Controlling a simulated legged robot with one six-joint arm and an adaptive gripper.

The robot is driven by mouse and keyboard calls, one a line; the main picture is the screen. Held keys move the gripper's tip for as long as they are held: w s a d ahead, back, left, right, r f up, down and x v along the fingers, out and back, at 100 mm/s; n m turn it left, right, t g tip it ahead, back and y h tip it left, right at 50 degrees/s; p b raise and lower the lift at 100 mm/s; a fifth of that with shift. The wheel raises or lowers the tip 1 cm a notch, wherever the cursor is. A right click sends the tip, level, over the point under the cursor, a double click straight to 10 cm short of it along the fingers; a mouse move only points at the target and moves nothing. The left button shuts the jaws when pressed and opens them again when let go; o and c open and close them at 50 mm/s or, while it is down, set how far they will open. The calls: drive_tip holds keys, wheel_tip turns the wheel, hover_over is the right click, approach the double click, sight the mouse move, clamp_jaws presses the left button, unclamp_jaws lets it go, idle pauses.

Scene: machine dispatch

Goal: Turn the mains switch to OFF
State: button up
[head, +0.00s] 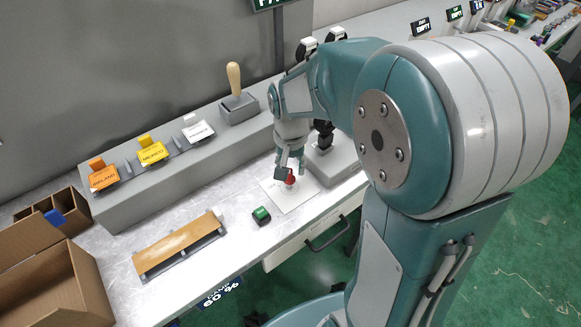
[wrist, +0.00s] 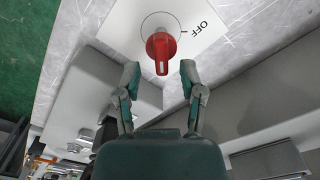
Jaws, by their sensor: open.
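The mains switch is a red knob (wrist: 161,47) on a white plate (wrist: 127,22) marked OFF. In the wrist view its handle points down the picture, toward my gripper, while the OFF mark (wrist: 203,27) lies to the upper right. My gripper (wrist: 159,72) is open, with one finger on each side just short of the handle's near end. I see no clear contact. In the head view my gripper (head: 293,168) is over the red knob (head: 290,177), partly hiding it; the white plate (head: 291,199) lies flat on the bench.
A grey box (head: 331,160) with a black-topped part stands right of the plate. A raised grey ledge behind carries coloured tags (head: 152,152) and a wooden-handled lever (head: 235,80). Cardboard boxes (head: 45,290) stand far left.

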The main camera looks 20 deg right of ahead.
drive_tip(key=shift+f, duration=0.45)
drive_tip(key=shift+a, duration=0.15)
drive_tip(key=shift+a, duration=0.1)
clamp_jaws()
